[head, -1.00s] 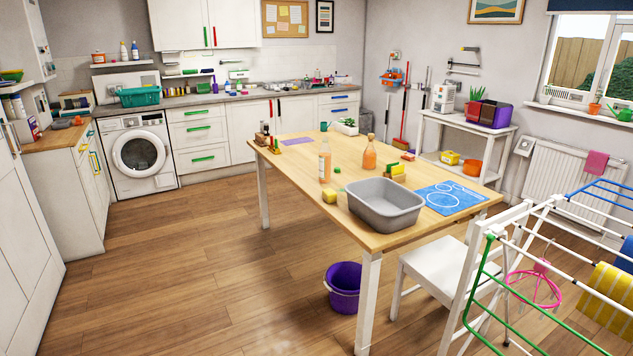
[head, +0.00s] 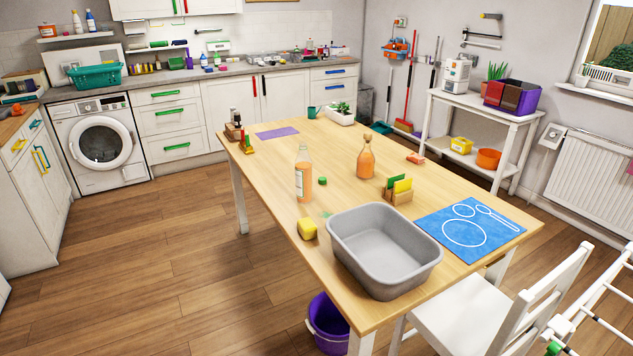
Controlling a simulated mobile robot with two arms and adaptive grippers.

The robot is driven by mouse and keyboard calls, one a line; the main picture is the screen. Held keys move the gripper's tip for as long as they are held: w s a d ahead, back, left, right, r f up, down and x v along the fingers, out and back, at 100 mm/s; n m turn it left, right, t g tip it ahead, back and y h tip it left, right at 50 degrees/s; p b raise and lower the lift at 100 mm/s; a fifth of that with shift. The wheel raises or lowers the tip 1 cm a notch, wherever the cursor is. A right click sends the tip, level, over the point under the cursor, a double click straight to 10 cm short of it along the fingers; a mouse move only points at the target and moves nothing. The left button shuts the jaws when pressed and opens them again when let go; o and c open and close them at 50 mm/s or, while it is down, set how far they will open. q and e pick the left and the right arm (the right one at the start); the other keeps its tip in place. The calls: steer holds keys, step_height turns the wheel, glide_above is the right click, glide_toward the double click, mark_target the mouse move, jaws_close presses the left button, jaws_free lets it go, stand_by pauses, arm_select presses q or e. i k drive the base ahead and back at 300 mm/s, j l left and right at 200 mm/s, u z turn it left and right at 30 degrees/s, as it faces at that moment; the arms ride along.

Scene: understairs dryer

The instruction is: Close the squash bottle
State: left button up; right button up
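On the wooden table (head: 270,170) stand two bottles with orange contents. The taller one (head: 304,178) is clear, with a pale label and an open-looking neck, upright near the table's left edge. The other bottle (head: 366,160) is rounder, with a brownish stopper-like top, further back to the right. A small green cap (head: 322,181) lies on the table just right of the taller bottle, apart from it. Neither of my grippers shows in the head view.
A grey basin (head: 384,250), a yellow sponge (head: 308,229), a small holder with green and yellow cards (head: 398,190) and a blue mat (head: 470,226) share the table. A white chair (head: 500,310) stands at its front right. A purple bucket (head: 328,325) is on the floor. The left floor is clear.

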mark_target(303, 164)
steer(key=i+j+z, duration=0.1)
steer(key=z, duration=0.3)
steer(key=i+j+z, duration=0.15)
steer(key=z, duration=0.25)
steer(key=j+z, duration=0.2)
steer(key=z, duration=0.15)
steer(key=i+j+z, duration=0.1)
steer(key=j, duration=0.4)
steer(key=i+j+z, duration=0.15)
steer(key=j, duration=0.35)
steer(key=i+j+z, duration=0.1)
steer(key=j, duration=0.45)
steer(key=i+j+z, duration=0.1)
steer(key=j, duration=0.4)
steer(key=i+j+z, duration=0.15)
steer(key=j, duration=1.05)
